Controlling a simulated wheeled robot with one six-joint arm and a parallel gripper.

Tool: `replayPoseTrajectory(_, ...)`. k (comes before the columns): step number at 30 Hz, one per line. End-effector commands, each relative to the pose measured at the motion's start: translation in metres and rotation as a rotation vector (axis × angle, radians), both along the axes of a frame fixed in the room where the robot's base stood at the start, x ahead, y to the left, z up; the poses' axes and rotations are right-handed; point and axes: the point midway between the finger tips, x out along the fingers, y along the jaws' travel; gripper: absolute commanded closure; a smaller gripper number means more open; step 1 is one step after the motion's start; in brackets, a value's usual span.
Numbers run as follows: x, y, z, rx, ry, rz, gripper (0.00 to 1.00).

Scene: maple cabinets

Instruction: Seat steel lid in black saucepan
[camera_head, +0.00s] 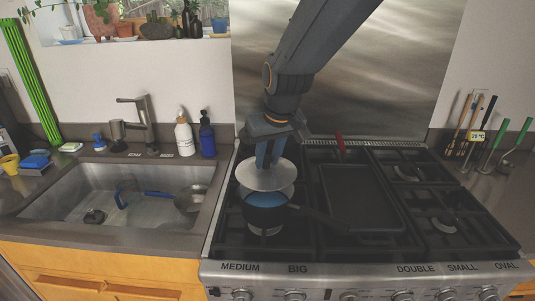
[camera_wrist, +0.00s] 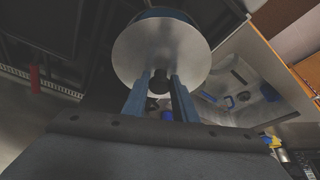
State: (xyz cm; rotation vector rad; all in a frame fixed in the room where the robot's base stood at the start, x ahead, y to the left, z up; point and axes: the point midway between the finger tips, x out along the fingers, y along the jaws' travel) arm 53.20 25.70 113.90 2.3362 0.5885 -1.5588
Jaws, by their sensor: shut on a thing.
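The steel lid (camera_head: 266,176) is a pale round disc, held above and slightly behind the black saucepan (camera_head: 266,219) on the front left burner. My gripper (camera_head: 268,160) points down and is shut on the lid's knob. In the wrist view the lid (camera_wrist: 162,48) fills the upper middle, with the dark knob between the blue fingers of my gripper (camera_wrist: 160,92). The saucepan is open, its bluish inside showing below the lid. Its handle reaches right. In the wrist view only a thin arc of its rim shows beyond the lid.
A black griddle pan (camera_head: 360,197) with a red handle lies on the stove, right of the saucepan. The sink (camera_head: 60,204) is at the left, with a steel pan (camera_head: 190,199) in it. White (camera_head: 184,134) and blue (camera_head: 207,136) bottles stand behind the sink.

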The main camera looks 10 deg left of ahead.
Motion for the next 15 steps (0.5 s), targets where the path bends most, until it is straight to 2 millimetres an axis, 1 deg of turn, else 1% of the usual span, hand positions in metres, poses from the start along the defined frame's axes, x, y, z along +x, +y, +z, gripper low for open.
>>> replayPoseTrajectory(3,0.0,0.0,-0.01,0.0,0.001,0.0,1.0)
replayPoseTrajectory(15,0.0,0.0,-0.039,0.0,0.001,0.0,1.0)
